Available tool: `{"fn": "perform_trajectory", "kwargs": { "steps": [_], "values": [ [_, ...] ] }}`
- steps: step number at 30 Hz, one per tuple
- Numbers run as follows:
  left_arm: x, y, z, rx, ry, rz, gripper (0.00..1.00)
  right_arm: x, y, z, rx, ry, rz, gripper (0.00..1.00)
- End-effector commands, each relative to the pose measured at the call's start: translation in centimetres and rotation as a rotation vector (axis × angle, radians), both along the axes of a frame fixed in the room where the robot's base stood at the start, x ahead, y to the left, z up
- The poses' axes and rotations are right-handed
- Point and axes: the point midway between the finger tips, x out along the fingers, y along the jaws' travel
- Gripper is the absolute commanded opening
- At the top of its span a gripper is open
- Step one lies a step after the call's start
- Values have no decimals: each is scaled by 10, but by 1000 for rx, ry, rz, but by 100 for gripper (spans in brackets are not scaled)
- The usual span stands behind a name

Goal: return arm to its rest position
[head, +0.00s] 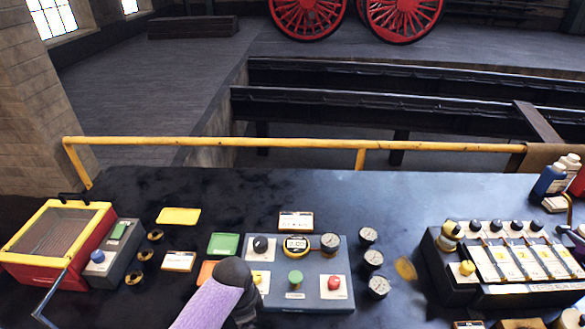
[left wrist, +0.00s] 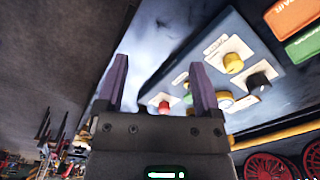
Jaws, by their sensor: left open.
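My left gripper (left wrist: 158,64) shows in the left wrist view with its two purple fingers apart and nothing between them. A purple and dark part of my arm (head: 205,304) rises from the bottom edge in the head view. It covers the lower left corner of the blue-grey control panel (head: 318,270). In the left wrist view the panel (left wrist: 193,58) lies beyond the fingers, tilted in the picture. The right finger overlaps the view of its knobs. I cannot tell whether a finger touches the panel. My right gripper is in neither view.
A red and yellow box (head: 22,262) and a grey switch box (head: 108,258) stand at the left. Loose gauges (head: 373,260) lie right of the panel. A rack with gauges (head: 515,263) and bottles (head: 549,181) stand at the right. A yellow rail (head: 290,143) runs behind the bench.

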Motion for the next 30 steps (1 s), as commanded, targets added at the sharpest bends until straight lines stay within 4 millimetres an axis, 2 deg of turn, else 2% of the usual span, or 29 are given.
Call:
{"fn": "perform_trajectory", "kwargs": {
  "steps": [10, 17, 23, 30],
  "values": [
    [-32, -10, 0, -62, -39, 145, 85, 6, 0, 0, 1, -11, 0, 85],
    [-68, -8, 10, -114, -81, 331, 85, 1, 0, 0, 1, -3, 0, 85],
    [-102, 4, 29, -145, -128, 521, 85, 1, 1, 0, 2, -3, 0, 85],
    [-141, 27, 62, -160, -192, 753, 85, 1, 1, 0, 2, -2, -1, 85]
  ]
}}
